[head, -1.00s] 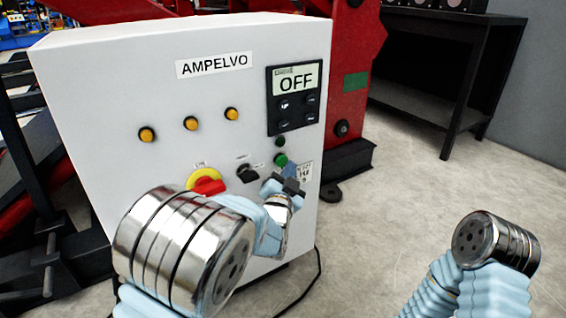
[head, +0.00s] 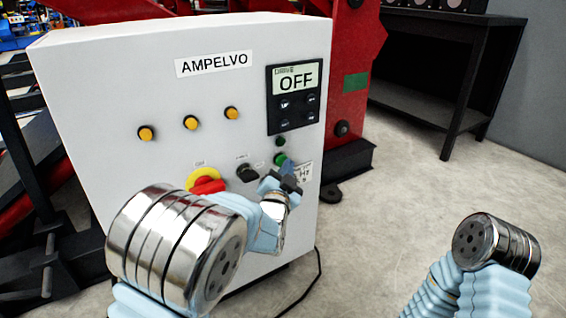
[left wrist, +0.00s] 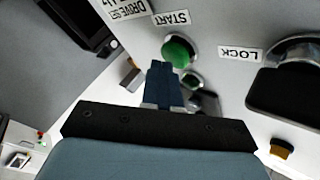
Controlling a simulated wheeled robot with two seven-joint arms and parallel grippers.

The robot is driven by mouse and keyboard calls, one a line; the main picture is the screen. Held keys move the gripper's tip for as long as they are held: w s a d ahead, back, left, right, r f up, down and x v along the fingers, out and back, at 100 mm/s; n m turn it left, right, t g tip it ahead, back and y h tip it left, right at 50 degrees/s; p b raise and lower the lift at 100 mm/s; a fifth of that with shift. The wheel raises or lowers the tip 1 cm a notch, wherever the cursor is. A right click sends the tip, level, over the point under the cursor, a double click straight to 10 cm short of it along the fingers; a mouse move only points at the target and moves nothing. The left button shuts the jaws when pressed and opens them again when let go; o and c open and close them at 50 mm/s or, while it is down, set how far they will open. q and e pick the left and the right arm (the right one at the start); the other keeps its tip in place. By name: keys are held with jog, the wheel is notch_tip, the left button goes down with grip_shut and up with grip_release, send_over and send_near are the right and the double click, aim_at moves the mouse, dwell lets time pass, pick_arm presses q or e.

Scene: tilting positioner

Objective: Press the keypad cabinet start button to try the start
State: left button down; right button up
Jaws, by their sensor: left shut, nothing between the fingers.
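The keypad cabinet (head: 120,85) is a white box labelled AMPELVO. Its green start button (head: 280,159) sits low on the right of the front, below the keypad (head: 293,95), whose display reads OFF. In the left wrist view the green button (left wrist: 178,52) shows beside a START label (left wrist: 171,18). My left gripper (head: 287,170) is shut and empty, its fingertips close to the button's lower edge in the head view. In the left wrist view the closed fingers (left wrist: 163,80) end just short of the green cap; I cannot tell whether they touch. My right gripper is out of view.
A red and yellow stop knob (head: 206,181) and a black selector switch (head: 246,173) sit left of the button. The selector appears beside a LOCK label (left wrist: 240,53). Several amber buttons (head: 190,123) are higher up. A black bench (head: 440,75) stands back right; floor there is clear.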

pick_arm(q)
jog(key=shift+w+a, duration=0.25)
jog(key=shift+w, duration=0.05)
jog(key=shift+w+a+r, duration=0.2)
jog(key=shift+a+r, duration=0.05)
jog(key=shift+a, duration=0.1)
dwell(0.8)
jog(key=shift+s+d+f+b, duration=0.25)
jog(key=shift+s+d+b, duration=0.15)
jog(key=shift+s+d, duration=0.25)
jog(key=shift+s+d, duration=0.8)
jog(key=shift+s, duration=0.3)
jog(key=shift+s+d, duration=0.75)
jog(key=shift+s, duration=0.3)
